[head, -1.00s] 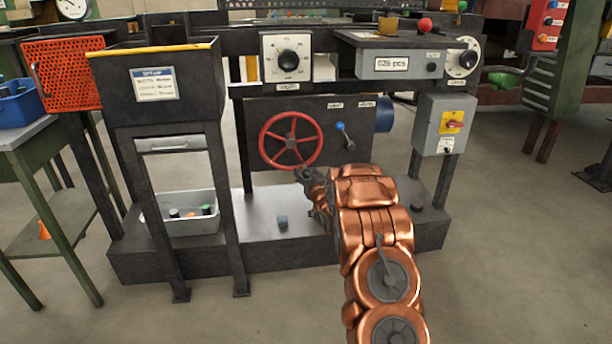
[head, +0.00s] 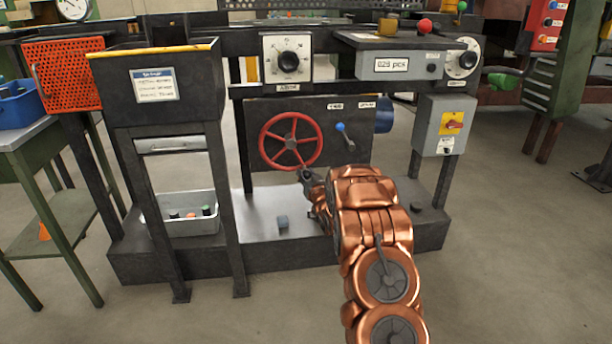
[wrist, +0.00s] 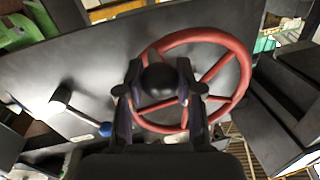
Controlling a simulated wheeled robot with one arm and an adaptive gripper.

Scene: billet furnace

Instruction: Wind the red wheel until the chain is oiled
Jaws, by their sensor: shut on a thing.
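The red wheel (head: 316,133) is a spoked handwheel on the dark front panel of the machine; it also fills the upper right of the wrist view (wrist: 245,70). My gripper (head: 305,176) is at the lower rim of the wheel in the head view. In the wrist view my gripper (wrist: 160,88) has its two fingers on either side of a dark round knob (wrist: 159,80) at the wheel's rim, shut on it. The gripper partly hides the knob and rim. I cannot make out the chain or any oil.
A blue-tipped lever (head: 343,133) is right of the wheel; it also shows in the wrist view (wrist: 80,115). A grey switch box (head: 439,130) stands further right.

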